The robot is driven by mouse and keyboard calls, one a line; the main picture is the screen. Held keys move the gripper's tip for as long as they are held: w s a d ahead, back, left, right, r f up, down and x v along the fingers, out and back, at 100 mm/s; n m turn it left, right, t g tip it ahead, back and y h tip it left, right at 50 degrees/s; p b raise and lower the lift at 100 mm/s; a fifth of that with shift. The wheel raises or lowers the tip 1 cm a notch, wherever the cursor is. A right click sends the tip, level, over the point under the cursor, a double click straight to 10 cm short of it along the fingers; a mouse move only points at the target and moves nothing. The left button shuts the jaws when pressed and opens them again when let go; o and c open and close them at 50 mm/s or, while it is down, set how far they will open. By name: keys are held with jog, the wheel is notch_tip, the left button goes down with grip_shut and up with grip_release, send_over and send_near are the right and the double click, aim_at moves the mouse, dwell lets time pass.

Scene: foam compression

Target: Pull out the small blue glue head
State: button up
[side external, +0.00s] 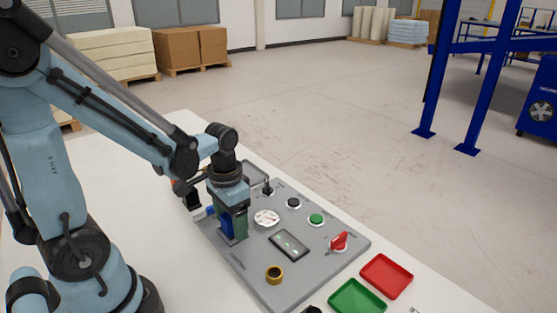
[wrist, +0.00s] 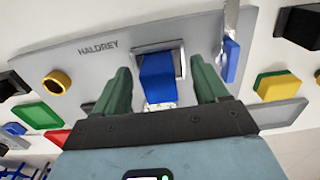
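A small blue block, which looks like the glue head (wrist: 157,75), sits in a square metal-rimmed socket on the grey panel in the wrist view. In the side view the blue glue head (side external: 226,225) shows low at my gripper, partly hidden. My gripper (wrist: 163,92) has its two green fingers on either side of the block, with a visible gap on each side. The fingers are open and not closed on it. In the side view my gripper (side external: 233,224) points down at the panel's left part.
The grey panel (side external: 262,262) carries a red switch (side external: 339,241), a green button (side external: 316,219), a round gauge (side external: 267,218) and a brass ring (side external: 274,273). A blue-handled tool (wrist: 231,60) lies close to the right finger.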

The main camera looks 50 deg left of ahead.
grip_shut()
jog(key=shift+r, duration=3)
